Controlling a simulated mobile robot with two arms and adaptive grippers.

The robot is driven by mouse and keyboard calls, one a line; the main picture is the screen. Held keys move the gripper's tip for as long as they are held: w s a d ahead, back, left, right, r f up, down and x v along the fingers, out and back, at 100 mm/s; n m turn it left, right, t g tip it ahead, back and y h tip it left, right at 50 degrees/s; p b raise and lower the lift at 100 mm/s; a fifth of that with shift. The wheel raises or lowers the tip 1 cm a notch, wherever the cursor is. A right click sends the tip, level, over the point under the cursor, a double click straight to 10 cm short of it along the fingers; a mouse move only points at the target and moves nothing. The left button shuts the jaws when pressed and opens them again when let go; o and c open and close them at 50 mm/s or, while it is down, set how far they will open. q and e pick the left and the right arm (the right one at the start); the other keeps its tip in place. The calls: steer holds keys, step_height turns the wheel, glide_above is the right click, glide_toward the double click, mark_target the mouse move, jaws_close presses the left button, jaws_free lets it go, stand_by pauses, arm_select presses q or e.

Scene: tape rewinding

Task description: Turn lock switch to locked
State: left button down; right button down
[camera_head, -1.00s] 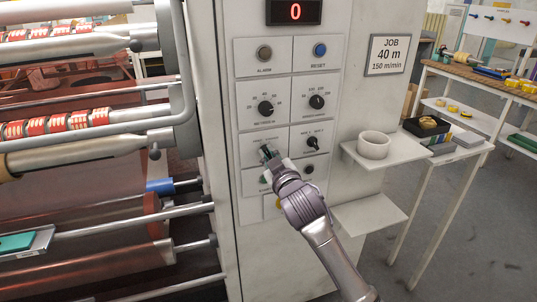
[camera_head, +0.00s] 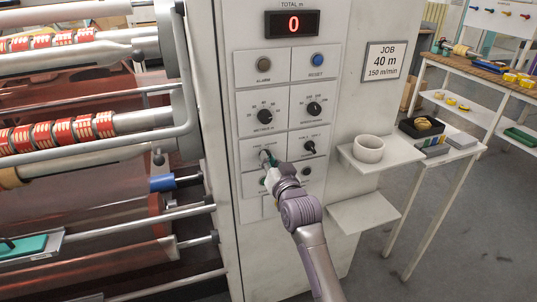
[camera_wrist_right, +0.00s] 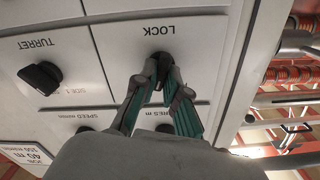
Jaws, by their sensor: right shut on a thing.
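The lock switch is a dark knob under the printed word LOCK; in the right wrist view the lock switch (camera_wrist_right: 159,58) sits between my fingertips, partly hidden by them. My right gripper (camera_wrist_right: 160,74) has green-padded fingers closed on this knob. I cannot read which position the switch points to. My left gripper is not in view.
The turret knob (camera_head: 310,146) is just right of my gripper, with two dials above it. A shelf with a white cup (camera_head: 369,149) juts out to the right. Rollers with red-patterned web (camera_head: 60,135) fill the left. Grey floor is open at lower right.

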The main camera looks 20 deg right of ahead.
steer(key=shift+m+p, duration=0.45)
steer(key=shift+m, duration=0.45)
steer(key=c, duration=1.2)
jaws_free()
steer(key=s, duration=1.2)
steer(key=shift+d, duration=0.25)
steer(key=shift+f, duration=0.15)
